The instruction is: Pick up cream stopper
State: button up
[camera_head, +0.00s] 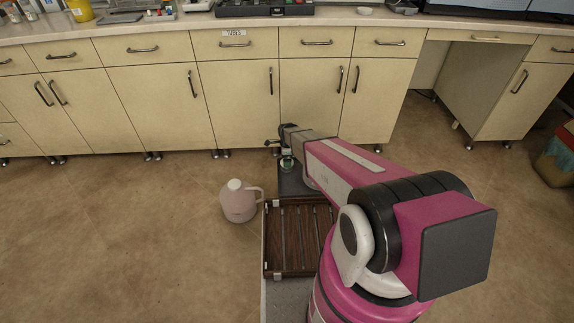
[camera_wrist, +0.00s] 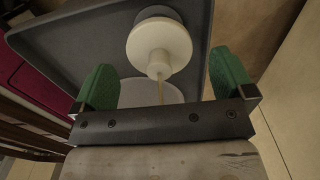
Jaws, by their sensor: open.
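A cream stopper (camera_wrist: 160,46) with a wide round flange and a narrower knob shows in the wrist view, above a grey tray (camera_wrist: 60,38). A thin yellowish rod runs from its knob toward my gripper. My gripper (camera_wrist: 164,66) is open, with one green finger on each side of the stopper's near end and visible gaps to both. A pale round surface lies partly hidden behind the gripper's bar. In the head view my gripper (camera_head: 286,154) is over the dark tray (camera_head: 292,186) at the front of my base; the stopper is too small to make out there.
A pink jug (camera_head: 240,204) with a white lid stands on the floor left of the tray. A brown slatted rack (camera_head: 290,240) lies nearer. Cream cabinets (camera_head: 165,105) line the back under a counter with several items. Open floor lies to the left.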

notch_tip(320, 180, down, 4)
jog(key=shift+r, duration=0.2)
jog(key=c, duration=0.9)
jog(key=shift+d, duration=0.1)
jog(key=shift+c, duration=0.2)
jog(key=shift+r, duration=0.15)
jog(key=shift+s+r, duration=0.1)
jog(key=shift+r, duration=0.45)
notch_tip(320, 180, up, 3)
jog(key=shift+f, duration=0.15)
jog(key=s+a+r, duration=0.7)
jog(key=a, duration=0.1)
jog(key=shift+s+a, duration=0.35)
jog(key=shift+a, duration=0.05)
